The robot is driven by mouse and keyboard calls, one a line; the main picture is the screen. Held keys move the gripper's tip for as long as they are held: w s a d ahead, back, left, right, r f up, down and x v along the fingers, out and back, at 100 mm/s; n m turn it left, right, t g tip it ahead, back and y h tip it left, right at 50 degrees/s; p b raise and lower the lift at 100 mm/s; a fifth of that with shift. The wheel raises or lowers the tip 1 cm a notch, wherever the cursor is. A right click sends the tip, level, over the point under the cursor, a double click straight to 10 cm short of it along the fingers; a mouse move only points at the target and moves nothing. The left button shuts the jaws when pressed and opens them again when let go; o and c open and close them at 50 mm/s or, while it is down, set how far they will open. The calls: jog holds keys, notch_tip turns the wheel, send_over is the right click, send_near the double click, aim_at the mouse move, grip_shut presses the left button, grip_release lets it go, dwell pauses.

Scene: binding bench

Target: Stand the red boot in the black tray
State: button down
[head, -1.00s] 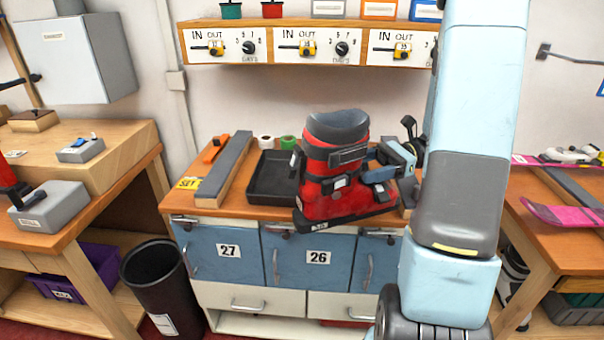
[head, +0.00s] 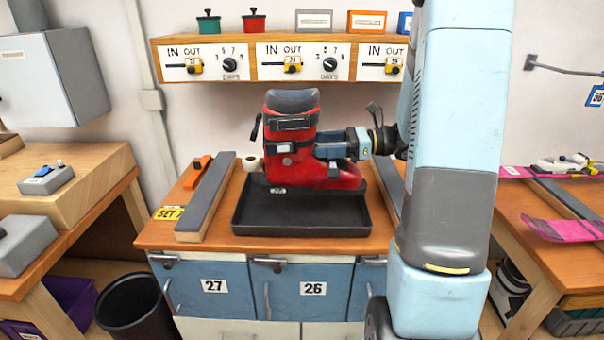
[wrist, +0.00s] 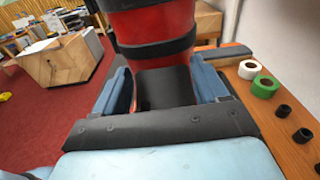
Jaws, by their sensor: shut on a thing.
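The red boot (head: 300,165) with black straps and a grey top stands upright in the head view, its toe to the right. My gripper (head: 335,145) is shut on it from the right side. In the wrist view the gripper's two blue fingers (wrist: 163,88) sit either side of the boot's red shaft (wrist: 155,25). The black tray (head: 300,225) lies on the cabinet top. The boot is over the back part of the tray; whether its sole touches the tray I cannot tell. The boot hides part of the tray's back.
A long grey-topped block (head: 207,195) and an orange tool (head: 197,172) lie left of the tray. A white tape roll (wrist: 248,69), a green roll (wrist: 265,86) and small black pieces show in the wrist view. A shelf with dials (head: 330,63) hangs behind.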

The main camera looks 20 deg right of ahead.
jog(key=w+a+f, duration=0.1)
jog(key=f, duration=0.1)
jog(key=w+a+f, duration=0.3)
jog(key=w+f, duration=0.1)
jog(key=shift+a+f, duration=0.35)
jog(key=shift+f, duration=1.55)
grip_release()
jog(key=shift+d, duration=0.1)
